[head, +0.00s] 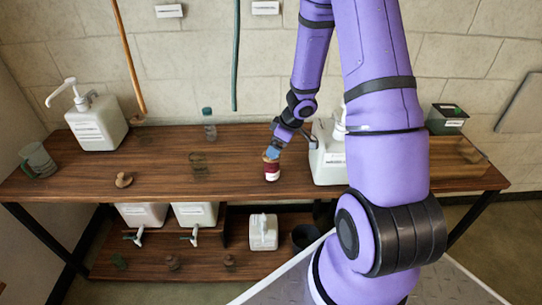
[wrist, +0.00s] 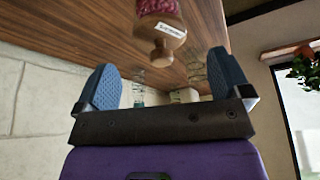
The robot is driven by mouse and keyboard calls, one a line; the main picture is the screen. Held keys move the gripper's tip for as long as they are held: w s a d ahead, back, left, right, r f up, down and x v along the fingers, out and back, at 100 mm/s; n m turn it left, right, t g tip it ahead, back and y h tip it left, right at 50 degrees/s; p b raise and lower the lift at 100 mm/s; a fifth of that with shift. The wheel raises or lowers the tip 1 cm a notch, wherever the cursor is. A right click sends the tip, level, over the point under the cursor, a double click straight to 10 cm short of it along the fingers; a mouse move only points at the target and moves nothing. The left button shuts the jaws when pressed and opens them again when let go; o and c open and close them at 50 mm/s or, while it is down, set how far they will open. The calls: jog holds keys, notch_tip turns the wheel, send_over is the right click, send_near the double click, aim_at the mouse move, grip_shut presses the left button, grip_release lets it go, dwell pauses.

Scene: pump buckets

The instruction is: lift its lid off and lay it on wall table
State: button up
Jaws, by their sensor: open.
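A small jar (head: 272,173) with dark red contents and a pale label stands on the wooden wall table (head: 90,181). In the wrist view the jar (wrist: 160,7) is partly cut off by the top edge. Its lid (wrist: 162,52) looks like a brown wooden stopper with a rounded knob. My gripper (head: 273,152) is just above the jar in the head view. In the wrist view my gripper (wrist: 162,66) is open, with one blue finger on each side of the knob's line. I cannot tell whether the fingertips reach level with the knob. Nothing is held.
A white pump container (head: 97,122) stands at the left and another (head: 327,160) stands right of the jar, partly behind my arm.

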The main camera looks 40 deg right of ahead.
jog(key=shift+x, duration=2.55)
jog(key=shift+w+a, duration=0.1)
jog(key=shift+w, duration=0.05)
jog(key=c, duration=1)
